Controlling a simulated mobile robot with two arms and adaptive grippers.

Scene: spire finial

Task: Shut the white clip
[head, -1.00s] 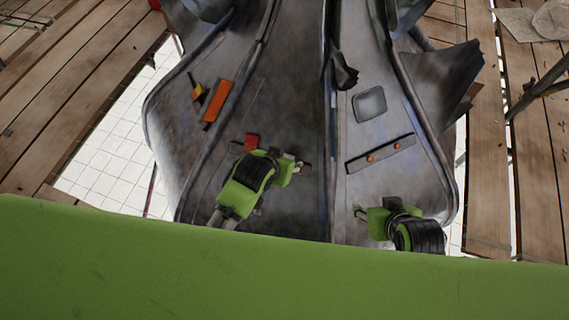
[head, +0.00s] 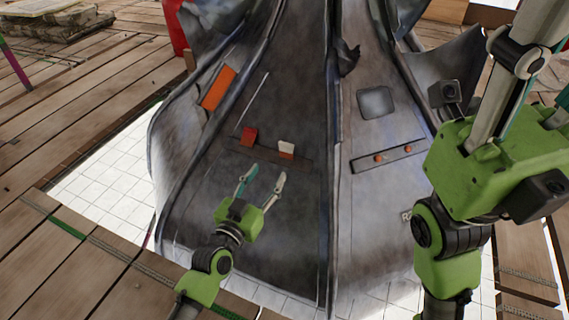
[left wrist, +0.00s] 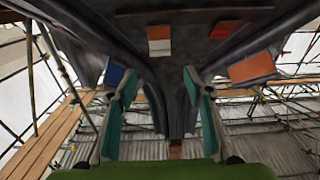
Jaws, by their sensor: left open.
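The white clip (head: 286,147) has a white flap above an orange part. It sits at the right of a dark strip on the grey spire panel, and its white flap looks raised. It shows upper middle in the left wrist view (left wrist: 159,47), orange part above white there. My left gripper (head: 266,172) is open and empty, just below the clip in the head view, fingers pointing toward it, not visibly touching. Its fingers also show in the left wrist view (left wrist: 159,76). My right gripper's green body (head: 490,165) is large at the right; its fingertips are not clearly visible.
A red clip (head: 249,137) stands left of the white one on the same strip. An orange piece (head: 218,88) lies farther up left. A strip with orange buttons (head: 388,157) and a grey square plate (head: 376,102) are on the right panel. Wooden planks (head: 50,105) surround the spire.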

